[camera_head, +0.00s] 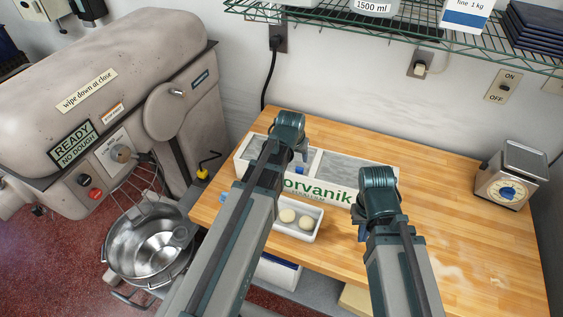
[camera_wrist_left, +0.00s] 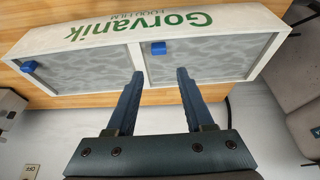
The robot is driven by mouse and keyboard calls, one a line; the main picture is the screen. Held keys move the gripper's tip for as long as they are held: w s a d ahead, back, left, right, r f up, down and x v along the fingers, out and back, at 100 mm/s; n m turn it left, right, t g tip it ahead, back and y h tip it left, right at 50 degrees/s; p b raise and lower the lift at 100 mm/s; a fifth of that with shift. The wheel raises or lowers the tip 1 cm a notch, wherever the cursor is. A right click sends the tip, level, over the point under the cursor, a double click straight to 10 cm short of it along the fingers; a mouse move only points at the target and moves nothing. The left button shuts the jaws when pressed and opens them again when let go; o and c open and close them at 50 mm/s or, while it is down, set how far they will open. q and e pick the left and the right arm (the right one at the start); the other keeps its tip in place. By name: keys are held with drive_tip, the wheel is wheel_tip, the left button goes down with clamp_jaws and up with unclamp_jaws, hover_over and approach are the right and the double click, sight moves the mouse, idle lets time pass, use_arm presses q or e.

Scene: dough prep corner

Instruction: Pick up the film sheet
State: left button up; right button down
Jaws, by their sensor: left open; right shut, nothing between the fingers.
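A blue tab (camera_wrist_left: 158,48) sits on the right panel and another (camera_wrist_left: 28,67) at the left panel's end. My left gripper (camera_wrist_left: 160,76) is open, fingers over the box near the divider, with nothing between them. My right gripper (camera_head: 378,212) is shut and empty, at the box's right end.
A white tray (camera_head: 318,230) with round dough pieces stands in front of the box, partly behind my left arm. A scale (camera_head: 512,172) stands at the table's right. A large mixer (camera_head: 120,80) and steel bowl (camera_head: 150,245) are at left. A wire shelf (camera_head: 400,28) hangs above.

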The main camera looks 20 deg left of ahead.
use_arm(q)
drive_tip(key=b, duration=0.5)
hover_over(300, 168)
drive_tip(key=s, duration=0.2)
wheel_tip(300, 168, down, 6)
drive_tip(key=shift+a+r, duration=0.15)
drive_tip(key=shift+r, duration=0.05)
drive_tip(key=shift+f, duration=0.1)
drive_tip(key=b+x, duration=0.4)
drive_tip(key=x, duration=0.1)
drive_tip(key=shift+s+f+b, duration=0.15)
drive_tip(key=shift+s+b, duration=0.05)
drive_tip(key=shift+b, duration=0.1)
clamp_jaws()
